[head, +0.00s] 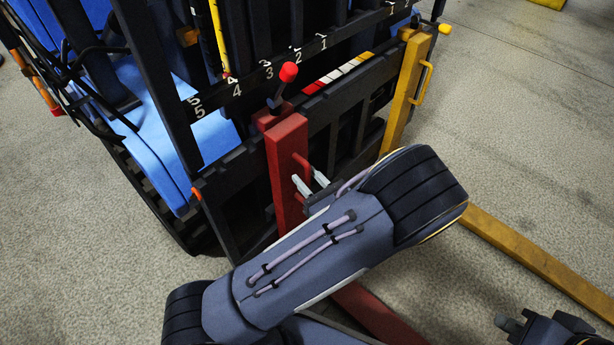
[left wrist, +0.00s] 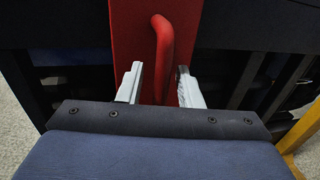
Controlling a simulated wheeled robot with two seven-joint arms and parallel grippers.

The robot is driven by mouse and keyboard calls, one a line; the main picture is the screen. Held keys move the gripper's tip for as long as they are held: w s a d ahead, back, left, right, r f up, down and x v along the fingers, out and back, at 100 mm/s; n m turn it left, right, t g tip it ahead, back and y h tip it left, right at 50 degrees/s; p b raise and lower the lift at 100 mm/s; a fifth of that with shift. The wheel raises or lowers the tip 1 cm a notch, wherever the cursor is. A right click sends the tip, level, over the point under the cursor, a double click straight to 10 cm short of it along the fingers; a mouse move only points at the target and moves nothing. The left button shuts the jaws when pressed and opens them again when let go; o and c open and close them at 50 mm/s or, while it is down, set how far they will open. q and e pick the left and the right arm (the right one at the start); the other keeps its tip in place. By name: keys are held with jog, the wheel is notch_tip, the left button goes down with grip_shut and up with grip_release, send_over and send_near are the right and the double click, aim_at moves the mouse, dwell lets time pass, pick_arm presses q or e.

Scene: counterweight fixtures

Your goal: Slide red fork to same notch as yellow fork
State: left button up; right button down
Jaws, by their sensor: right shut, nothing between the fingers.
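The red fork (head: 286,172) hangs upright on the dark carriage, with a red-knobbed pin (head: 288,72) on top. Its tine (head: 378,314) runs toward the lower right, partly hidden by my left arm. The yellow fork (head: 405,85) hangs further right, with a yellow handle (head: 425,82), a yellow knob (head: 444,29) and a long tine (head: 540,262). My left gripper (head: 308,181) is open at the red fork's front. In the left wrist view, its fingers stand either side of the red handle (left wrist: 164,50), apart from it. My right gripper (head: 508,323) is shut and empty at lower right.
A dark rail (head: 252,80) with white numbers crosses above the forks; the exact notches cannot be read. A red, white and yellow strip (head: 338,74) lies behind, between the forks. Blue body panels (head: 165,120) stand at left. Grey floor is open at right.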

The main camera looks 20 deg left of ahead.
pick_arm(q)
jog(key=p+v, duration=0.1)
jog(key=v, duration=0.6)
jog(key=shift+p, duration=0.4)
jog(key=s+a+r+n+g+h, duration=0.3)
jog(key=s+a+n+g+h, duration=0.15)
jog(key=s+n+h, duration=0.35)
jog(key=s+a+r+n+g+h, duration=0.3)
jog(key=s+n+g+h, duration=0.35)
jog(key=n, duration=0.35)
jog(key=s+d+r+n+t+h+p, duration=0.1)
jog(key=r+n+t+h+p, duration=0.1)
jog(key=r+p, duration=1.4)
jog(key=s+d+r+n+t+h+p, duration=0.1)
jog(key=r+n+t+p, duration=0.4)
jog(key=r+p, duration=1.2)
notch_tip(320, 180, up, 9)
jog(key=shift+s+f+n+h+p, duration=0.1)
jog(key=shift+s+n+h+p, duration=0.2)
jog(key=shift+s+h, duration=0.45)
